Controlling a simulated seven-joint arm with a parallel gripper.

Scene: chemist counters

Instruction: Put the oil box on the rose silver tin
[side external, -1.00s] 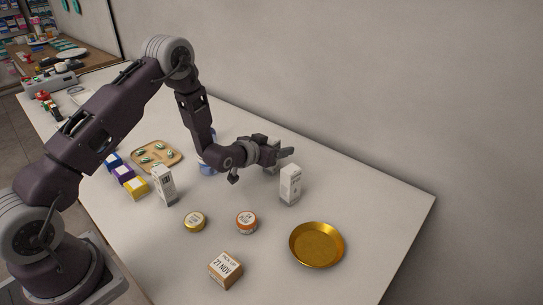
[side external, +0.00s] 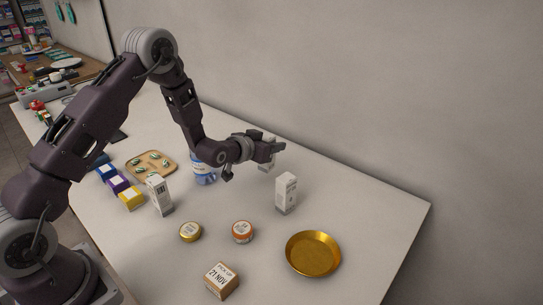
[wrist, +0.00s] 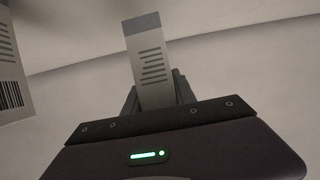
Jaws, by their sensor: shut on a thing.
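My gripper (side external: 274,148) is shut on a slim white box (side external: 267,162) at the back of the counter. In the wrist view the held box (wrist: 151,65) shows a grey end band and printed lines between the fingers. Its name is not readable, so I cannot tell for sure that it is the oil box. A round tin with a copper-orange rim and pale label (side external: 242,231) sits on the counter in front, apart from my gripper; it looks like the rose silver tin. A gold-rimmed tin (side external: 190,232) sits left of it.
A white carton (side external: 286,194) stands just in front of my gripper, another (side external: 159,195) stands further left. A blue bottle (side external: 205,174) is partly behind my arm. A gold dish (side external: 313,254), a date box (side external: 221,281), a wooden tray (side external: 152,163) and coloured boxes (side external: 131,199) lie around.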

